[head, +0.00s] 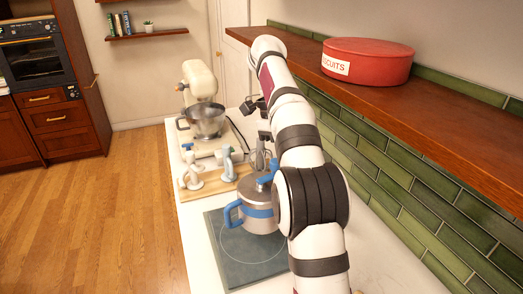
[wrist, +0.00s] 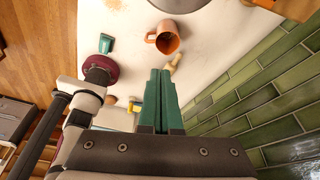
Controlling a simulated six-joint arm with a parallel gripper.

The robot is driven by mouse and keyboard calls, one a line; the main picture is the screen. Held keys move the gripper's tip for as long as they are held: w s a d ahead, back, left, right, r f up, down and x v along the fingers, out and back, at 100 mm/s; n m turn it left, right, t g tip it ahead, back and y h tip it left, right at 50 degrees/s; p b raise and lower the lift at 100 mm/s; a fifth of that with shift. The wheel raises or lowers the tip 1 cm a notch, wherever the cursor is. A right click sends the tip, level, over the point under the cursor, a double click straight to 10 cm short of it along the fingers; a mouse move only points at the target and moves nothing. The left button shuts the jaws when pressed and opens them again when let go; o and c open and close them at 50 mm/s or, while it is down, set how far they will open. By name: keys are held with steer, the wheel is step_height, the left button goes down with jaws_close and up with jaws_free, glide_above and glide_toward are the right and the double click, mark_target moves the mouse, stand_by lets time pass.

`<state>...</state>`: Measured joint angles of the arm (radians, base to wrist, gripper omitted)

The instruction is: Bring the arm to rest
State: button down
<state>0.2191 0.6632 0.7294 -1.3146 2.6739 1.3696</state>
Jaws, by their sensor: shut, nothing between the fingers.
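My gripper (wrist: 160,72) shows in the wrist view with its two green fingers pressed together. They are shut with nothing between them. The fingers are above the pale counter (wrist: 215,75), beside the green tiled wall. In the head view my arm rises from the bottom edge and stands over the counter. I cannot clearly make out the gripper's fingers there.
In the wrist view, a brown mug (wrist: 163,40) is beyond the fingertips. In the head view, a steel pot (head: 257,212) with blue handles is left of my arm; a stand mixer (head: 199,83) stands behind. A wooden shelf (head: 445,110) with a red biscuit tin (head: 385,67) runs along the right.

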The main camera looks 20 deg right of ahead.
steer(key=s+a+n, duration=0.6)
steer(key=s+n, duration=0.5)
steer(key=n, duration=0.1)
steer(key=s+a+f+n+t+y, duration=0.2)
steer(key=s+a+f+n, duration=0.35)
steer(key=s+n, duration=0.2)
steer(key=s+a+f+n+t+y, duration=0.1)
steer(key=s+a+f+n, duration=0.45)
steer(key=s+n, duration=0.2)
steer(key=w+d+r+n+t+h, duration=0.15)
steer(key=w+d+n, duration=0.3)
steer(key=w, duration=0.75)
steer(key=w+d+r+n+t+y, duration=0.1)
steer(key=w+d+r+n+t, duration=0.3)
steer(key=w, duration=0.8)
steer(key=w+f+g, duration=0.2)
steer(key=w+f, duration=0.5)
steer(key=f, duration=0.4)
steer(key=shift+a+m, duration=0.35)
steer(key=shift+m, duration=0.1)
